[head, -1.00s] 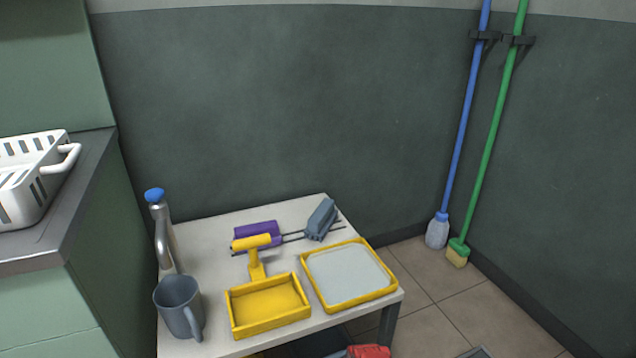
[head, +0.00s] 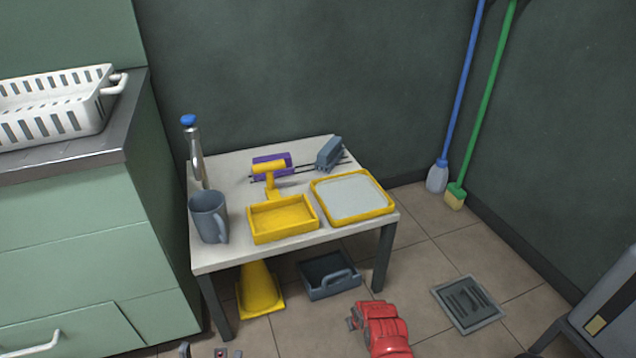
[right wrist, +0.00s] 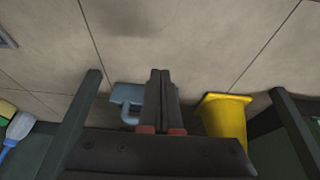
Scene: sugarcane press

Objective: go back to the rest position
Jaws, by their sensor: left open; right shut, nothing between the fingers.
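My left gripper (head: 208,352) shows only as dark fingertips at the bottom edge of the head view, apart and empty, below the front of the small table (head: 208,258). My right gripper (right wrist: 160,74) is in the middle of the right wrist view, its two dark fingers together with nothing between them. Behind it in that view are a grey-blue bin with a handle (right wrist: 128,95) and a yellow cone (right wrist: 228,112). A red part at the bottom of the head view seems to belong to my right arm.
The table bears a grey mug (head: 207,215), a bottle (head: 196,160), a yellow dustpan-like tray (head: 283,218) and a yellow-rimmed tray (head: 380,210). A green cabinet (head: 70,245) stands left. The floor drain (head: 467,303) lies right. Brooms lean in the corner.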

